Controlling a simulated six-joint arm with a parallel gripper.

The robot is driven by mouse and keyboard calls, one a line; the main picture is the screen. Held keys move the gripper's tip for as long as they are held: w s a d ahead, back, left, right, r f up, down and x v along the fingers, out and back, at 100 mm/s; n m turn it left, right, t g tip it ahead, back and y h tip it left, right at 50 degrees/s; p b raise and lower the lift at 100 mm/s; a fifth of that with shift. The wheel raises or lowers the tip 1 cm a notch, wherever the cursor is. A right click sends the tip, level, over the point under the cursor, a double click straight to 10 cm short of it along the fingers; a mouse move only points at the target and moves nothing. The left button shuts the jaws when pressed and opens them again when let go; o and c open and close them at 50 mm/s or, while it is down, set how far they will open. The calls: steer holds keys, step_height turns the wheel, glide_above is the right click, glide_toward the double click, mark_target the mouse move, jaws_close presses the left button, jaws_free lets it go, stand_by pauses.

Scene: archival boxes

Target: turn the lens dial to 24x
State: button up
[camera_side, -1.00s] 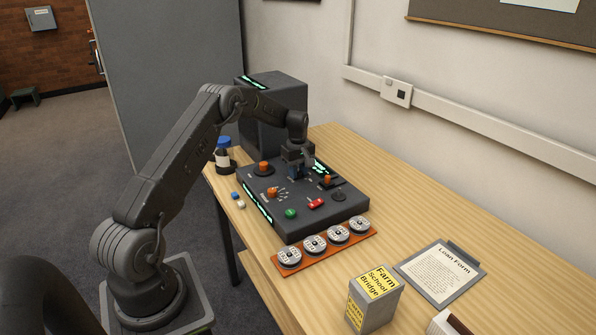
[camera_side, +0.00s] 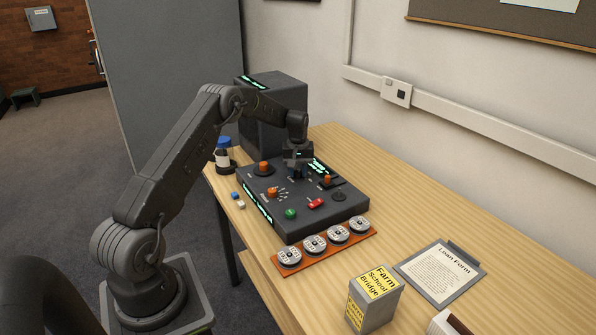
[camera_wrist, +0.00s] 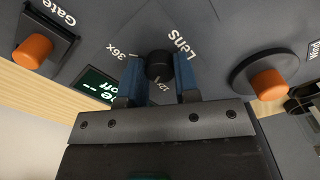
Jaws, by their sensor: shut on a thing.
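The lens dial (camera_wrist: 159,67) is a small round black knob under the "Lens" label in the wrist view. My gripper (camera_wrist: 160,74) has its two blue fingers shut on the knob, one on each side. The marks "36x" and "12x" show near the knob. I see no 24x mark, and I cannot tell where the dial points. In the side view, my gripper (camera_side: 297,174) is down at the back part of the dark control panel (camera_side: 318,223) and hides the dial.
An orange gate knob (camera_wrist: 32,52) and another orange knob (camera_wrist: 268,85) flank the dial. A green switch (camera_side: 291,213) and red switch (camera_side: 316,203) are nearer the front. Reels on an orange rack (camera_side: 326,249), a yellow-labelled box (camera_side: 374,297) and a clipboard (camera_side: 440,272) lie in front.

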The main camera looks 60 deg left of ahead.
mark_target(298, 172)
steer(key=m, duration=0.4)
steer(key=shift+m, duration=0.3)
stand_by(0.3)
steer(key=o, duration=0.9)
step_height(298, 172, up, 14)
steer(key=shift+f, duration=0.1)
stand_by(0.4)
